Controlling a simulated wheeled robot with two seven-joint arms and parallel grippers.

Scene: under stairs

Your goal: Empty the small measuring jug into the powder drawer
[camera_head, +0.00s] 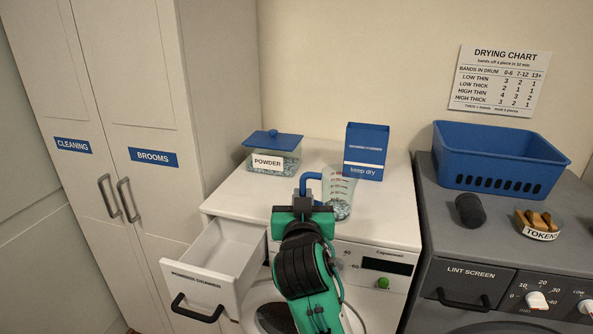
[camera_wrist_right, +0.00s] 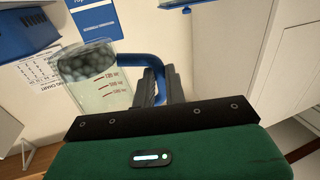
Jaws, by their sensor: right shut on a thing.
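The small measuring jug (camera_head: 341,192) is clear with red marks, a blue handle and blue-grey grains in its bottom. It looks about upright over the white washer's top; I cannot tell whether it touches. My right gripper (camera_head: 305,192) is shut on its blue handle, left of the jug body. In the right wrist view the fingers (camera_wrist_right: 160,86) close around the handle (camera_wrist_right: 146,59), beside the jug (camera_wrist_right: 92,75) with its grains. The powder drawer (camera_head: 217,257) is pulled out at the washer's front left, its visible inside bare. It lies left of and below the jug. My left gripper is out of view.
A lidded powder box (camera_head: 273,157) and a blue "keep dry" box (camera_head: 365,152) stand at the washer's back. The grey dryer at right bears a blue basket (camera_head: 495,160), a dark cylinder (camera_head: 471,210) and a token bowl (camera_head: 538,225). Tall cupboards (camera_head: 150,150) stand left.

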